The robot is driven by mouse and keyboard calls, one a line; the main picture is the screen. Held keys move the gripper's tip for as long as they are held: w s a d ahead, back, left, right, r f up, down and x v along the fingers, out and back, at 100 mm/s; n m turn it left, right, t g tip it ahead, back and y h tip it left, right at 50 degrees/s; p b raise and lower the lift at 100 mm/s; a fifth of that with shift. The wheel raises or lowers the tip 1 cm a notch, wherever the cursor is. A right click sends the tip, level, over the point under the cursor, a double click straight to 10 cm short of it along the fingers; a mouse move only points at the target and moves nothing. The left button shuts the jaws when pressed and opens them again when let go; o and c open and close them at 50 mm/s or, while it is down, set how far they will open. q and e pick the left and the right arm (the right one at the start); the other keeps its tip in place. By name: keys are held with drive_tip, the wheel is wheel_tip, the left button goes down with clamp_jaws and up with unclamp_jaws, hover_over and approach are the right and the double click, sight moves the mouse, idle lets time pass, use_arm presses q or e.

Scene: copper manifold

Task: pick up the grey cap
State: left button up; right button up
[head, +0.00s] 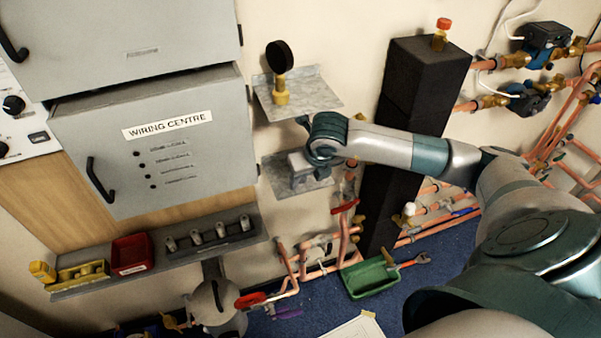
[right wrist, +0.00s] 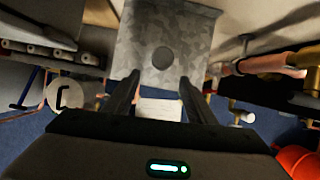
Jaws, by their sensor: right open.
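A small round dark grey disc, which looks like the grey cap (right wrist: 163,58), lies on a galvanised metal shelf (right wrist: 190,25) in the right wrist view. My right gripper (right wrist: 160,84) is open, with its fingers to either side below the disc in the picture and nothing between them. In the head view my right gripper (head: 299,178) is at the lower metal shelf (head: 318,180) on the wall. The disc is hidden there behind the gripper and wrist. My left gripper is not in view.
An upper metal shelf (head: 320,92) with a gauge (head: 280,70) is above my right wrist. A dark column (head: 405,95) stands to the right. A grey wiring cabinet (head: 160,145) is at left. Copper pipes (head: 340,245) and a green tray (head: 365,282) are below.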

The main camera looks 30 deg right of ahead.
drive_tip(key=w, duration=0.1)
drive_tip(key=w+p, duration=0.1)
drive_tip(key=shift+w+d+r, duration=0.2)
drive_tip(key=shift+w, duration=0.1)
drive_tip(key=shift+w+f+p, duration=0.15)
drive_tip(key=shift+f+p, duration=0.15)
drive_tip(key=shift+p, duration=0.1)
drive_tip(key=shift+w+f, duration=0.1)
drive_tip(key=shift+f, duration=0.35)
drive_tip(key=shift+c, duration=0.6)
drive_tip(key=c, duration=1)
